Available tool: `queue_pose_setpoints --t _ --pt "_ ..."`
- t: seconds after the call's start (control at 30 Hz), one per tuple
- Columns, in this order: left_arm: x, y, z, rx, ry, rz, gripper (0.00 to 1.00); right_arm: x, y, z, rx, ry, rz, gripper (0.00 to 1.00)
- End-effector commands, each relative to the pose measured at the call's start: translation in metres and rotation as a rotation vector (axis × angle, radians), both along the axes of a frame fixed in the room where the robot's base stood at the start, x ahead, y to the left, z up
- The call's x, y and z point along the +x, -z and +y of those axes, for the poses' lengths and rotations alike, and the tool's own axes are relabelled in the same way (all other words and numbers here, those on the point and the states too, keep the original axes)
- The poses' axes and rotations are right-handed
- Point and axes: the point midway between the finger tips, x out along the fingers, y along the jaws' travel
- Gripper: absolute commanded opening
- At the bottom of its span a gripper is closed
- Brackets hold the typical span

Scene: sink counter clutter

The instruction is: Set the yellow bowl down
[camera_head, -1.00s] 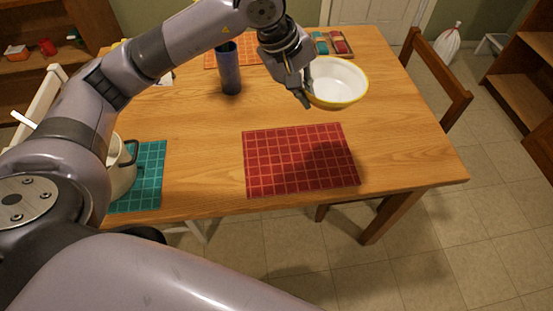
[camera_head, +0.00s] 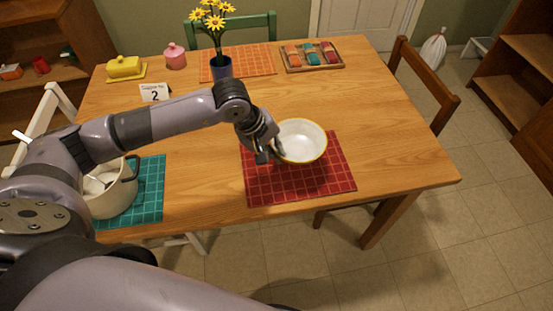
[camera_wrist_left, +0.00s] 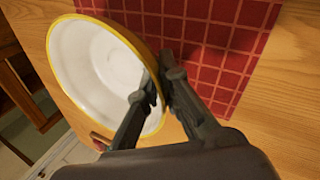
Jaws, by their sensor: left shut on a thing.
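The yellow bowl (camera_head: 302,141), white inside with a yellow rim, is over the far part of the red checked placemat (camera_head: 300,187). My left gripper (camera_head: 270,154) is shut on the bowl's left rim. In the left wrist view the gripper (camera_wrist_left: 158,84) pinches the rim of the bowl (camera_wrist_left: 92,66), with one finger inside and one outside, and the red placemat (camera_wrist_left: 222,40) lies beyond. I cannot tell whether the bowl's base touches the mat. My right gripper is not in view.
A pot (camera_head: 112,190) stands on a teal placemat (camera_head: 150,185) at the left. A flower vase (camera_head: 221,68), a pink jar (camera_head: 175,56), a yellow butter dish (camera_head: 124,68), a number card (camera_head: 155,92) and a tray (camera_head: 313,68) are at the back. The table's right side is clear.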

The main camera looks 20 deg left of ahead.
Motion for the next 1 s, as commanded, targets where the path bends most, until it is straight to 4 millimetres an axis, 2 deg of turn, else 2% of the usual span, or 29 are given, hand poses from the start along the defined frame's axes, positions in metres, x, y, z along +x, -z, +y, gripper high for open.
queue_pose_setpoints --t 0.17,0.4,0.8,0.83,1.0 --pt "0.000 0.011 0.000 -0.001 0.000 0.000 0.00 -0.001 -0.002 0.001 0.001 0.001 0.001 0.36" --pt "0.000 0.044 -0.001 -0.001 0.000 0.000 0.00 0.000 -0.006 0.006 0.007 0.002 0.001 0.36" --pt "0.001 0.050 0.000 -0.001 0.000 -0.003 0.00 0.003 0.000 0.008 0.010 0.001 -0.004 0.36" --pt "0.000 0.051 0.000 0.000 0.001 0.000 0.06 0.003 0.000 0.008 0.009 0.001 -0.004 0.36" --pt "0.000 0.050 0.000 0.001 0.000 0.001 0.17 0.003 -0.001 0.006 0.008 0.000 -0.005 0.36"
